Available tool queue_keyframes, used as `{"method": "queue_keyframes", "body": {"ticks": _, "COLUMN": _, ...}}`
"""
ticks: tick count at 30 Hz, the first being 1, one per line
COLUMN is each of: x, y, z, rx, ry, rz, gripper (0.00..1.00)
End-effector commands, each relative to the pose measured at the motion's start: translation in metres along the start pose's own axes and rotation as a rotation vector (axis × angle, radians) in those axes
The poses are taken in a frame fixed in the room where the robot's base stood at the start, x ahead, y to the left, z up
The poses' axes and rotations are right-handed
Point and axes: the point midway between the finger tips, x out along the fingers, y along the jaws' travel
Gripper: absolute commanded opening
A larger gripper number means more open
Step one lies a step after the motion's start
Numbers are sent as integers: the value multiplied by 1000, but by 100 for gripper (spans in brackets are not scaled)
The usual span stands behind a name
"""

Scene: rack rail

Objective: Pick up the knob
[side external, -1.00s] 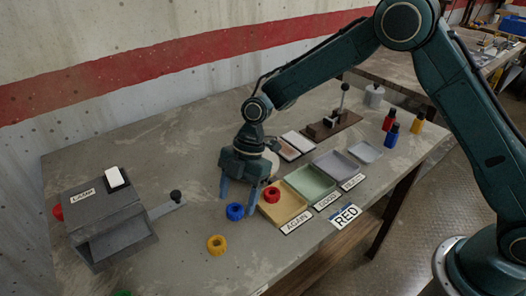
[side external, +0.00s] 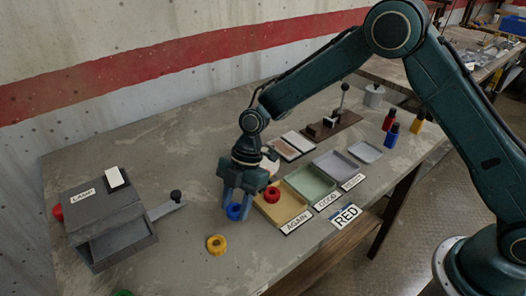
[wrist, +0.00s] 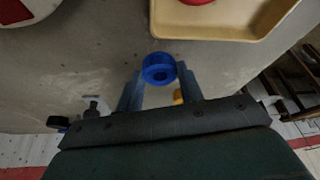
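The blue knob (side external: 234,212) is on the bench left of the yellow tray, between the fingers of my gripper (side external: 237,208). In the wrist view the blue knob (wrist: 159,67) sits between the two fingertips, and both fingers seem to touch its sides. My gripper looks shut on it, low over the bench; no clear lift shows. A yellow knob (side external: 216,244) lies on the bench nearer the front. A red knob (side external: 272,194) rests in the yellow tray (side external: 291,215) marked AGAIN.
A green tray (side external: 308,183) and grey trays continue to the right. Small bottles (side external: 391,134) stand far right.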

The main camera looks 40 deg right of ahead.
Motion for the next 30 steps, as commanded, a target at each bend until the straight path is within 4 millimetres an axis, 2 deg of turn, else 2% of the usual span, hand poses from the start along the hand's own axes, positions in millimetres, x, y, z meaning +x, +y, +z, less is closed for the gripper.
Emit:
{"method": "queue_keyframes", "body": {"ticks": 11, "x": -2, "y": 0, "z": -1, "rx": 0, "ry": 0, "rz": 0, "gripper": 14}}
{"method": "queue_keyframes", "body": {"ticks": 17, "x": -13, "y": 1, "z": -6, "rx": -2, "ry": 1, "rz": 3, "gripper": 14}}
{"method": "queue_keyframes", "body": {"ticks": 23, "x": -37, "y": 1, "z": -15, "rx": -2, "ry": 0, "rz": 4, "gripper": 14}}
{"method": "queue_keyframes", "body": {"ticks": 30, "x": -82, "y": 1, "z": -34, "rx": -3, "ry": 0, "rz": 5, "gripper": 14}}
